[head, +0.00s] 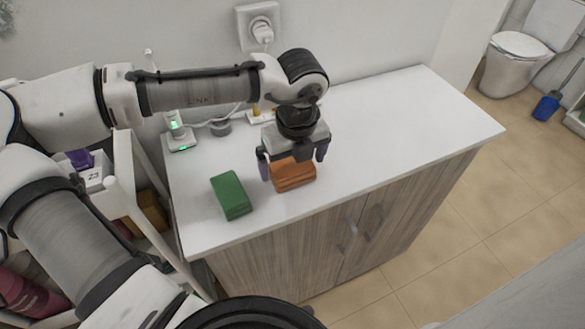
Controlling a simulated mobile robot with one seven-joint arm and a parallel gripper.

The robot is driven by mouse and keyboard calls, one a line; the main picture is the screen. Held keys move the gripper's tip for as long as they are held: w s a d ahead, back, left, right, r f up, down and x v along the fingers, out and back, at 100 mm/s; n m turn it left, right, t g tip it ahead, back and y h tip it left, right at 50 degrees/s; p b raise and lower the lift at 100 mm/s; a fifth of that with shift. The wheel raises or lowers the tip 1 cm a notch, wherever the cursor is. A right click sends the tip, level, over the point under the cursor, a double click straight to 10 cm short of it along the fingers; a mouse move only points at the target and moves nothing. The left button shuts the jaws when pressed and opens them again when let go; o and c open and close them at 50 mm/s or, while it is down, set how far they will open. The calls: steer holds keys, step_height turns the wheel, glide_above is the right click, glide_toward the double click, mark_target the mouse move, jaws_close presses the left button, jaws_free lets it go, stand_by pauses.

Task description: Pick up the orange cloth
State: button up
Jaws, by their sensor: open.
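The orange cloth (293,176) is a folded block lying on the white countertop (400,125). A folded green cloth (231,195) lies to its left, apart from it. My gripper (293,170) is open and points down over the orange cloth. One finger shows at the cloth's left end and the other near its right end. The back upper part of the orange cloth is hidden behind my gripper. I cannot tell how far the fingertips are above the countertop.
A device with green lights (180,135) stands at the counter's back left, near a cable and a wall socket (259,25). A cart with items (120,190) stands against the counter's left side. The right part of the countertop is clear.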

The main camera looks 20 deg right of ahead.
mark_target(293, 166)
steer(key=shift+w+f, duration=0.1)
steer(key=shift+f, duration=1)
steer(key=c, duration=1)
steer(key=shift+r, duration=0.15)
step_height(293, 166, up, 20)
steer(key=b, duration=0.1)
steer(key=o, duration=0.6)
steer(key=shift+c, duration=0.2)
steer(key=c, duration=0.4)
